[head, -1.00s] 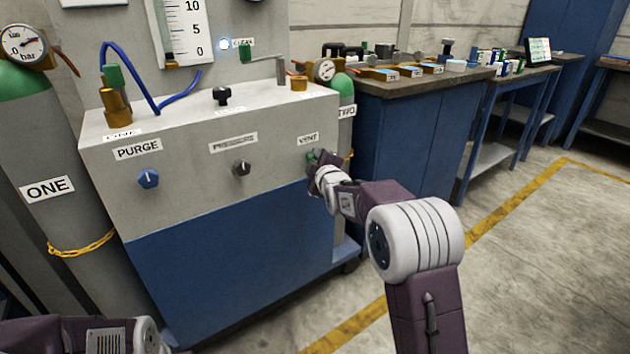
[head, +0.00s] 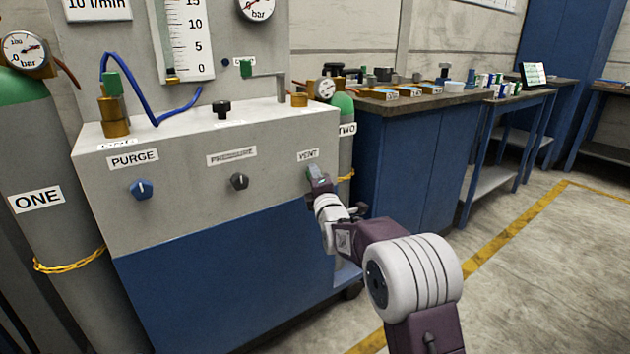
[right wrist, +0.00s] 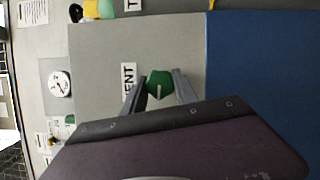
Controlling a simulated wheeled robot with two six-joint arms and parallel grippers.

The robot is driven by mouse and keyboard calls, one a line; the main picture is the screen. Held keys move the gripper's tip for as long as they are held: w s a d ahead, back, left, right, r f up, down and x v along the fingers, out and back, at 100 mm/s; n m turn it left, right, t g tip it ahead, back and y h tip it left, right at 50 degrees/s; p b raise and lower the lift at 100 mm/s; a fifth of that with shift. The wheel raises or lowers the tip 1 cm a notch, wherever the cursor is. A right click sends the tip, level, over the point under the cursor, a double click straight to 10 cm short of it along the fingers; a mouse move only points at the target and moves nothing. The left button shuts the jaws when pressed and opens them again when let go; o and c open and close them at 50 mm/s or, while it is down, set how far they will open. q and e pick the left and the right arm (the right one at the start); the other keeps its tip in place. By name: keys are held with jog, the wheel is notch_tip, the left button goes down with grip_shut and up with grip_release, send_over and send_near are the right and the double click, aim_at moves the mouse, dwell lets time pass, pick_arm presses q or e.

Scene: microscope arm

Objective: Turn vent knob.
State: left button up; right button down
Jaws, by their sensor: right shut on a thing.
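The green vent knob (right wrist: 159,84) sits on the grey front panel (head: 200,200), below the VENT label (head: 308,155). In the right wrist view it has a white pointer line and lies between the two fingers of my right gripper (right wrist: 158,92). In the head view the right gripper (head: 318,182) reaches the panel's right end and is shut on the knob, mostly hiding it. My left gripper does not show now.
The blue purge knob (head: 140,189) and dark pressure knob (head: 239,181) are on the same panel to the left. Cylinder ONE (head: 40,225) stands at the left, cylinder TWO (head: 346,150) behind the right end. A cluttered bench (head: 425,150) is farther right.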

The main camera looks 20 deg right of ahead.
jog(key=shift+f, duration=0.15)
dwell(0.3)
jog(key=c, duration=0.9)
grip_release()
jog(key=shift+c, duration=0.2)
jog(key=shift+s, duration=0.25)
jog(key=s+p, duration=0.2)
jog(key=s, duration=0.6)
jog(key=shift+s+a+f, duration=0.2)
jog(key=shift+s+f, duration=0.1)
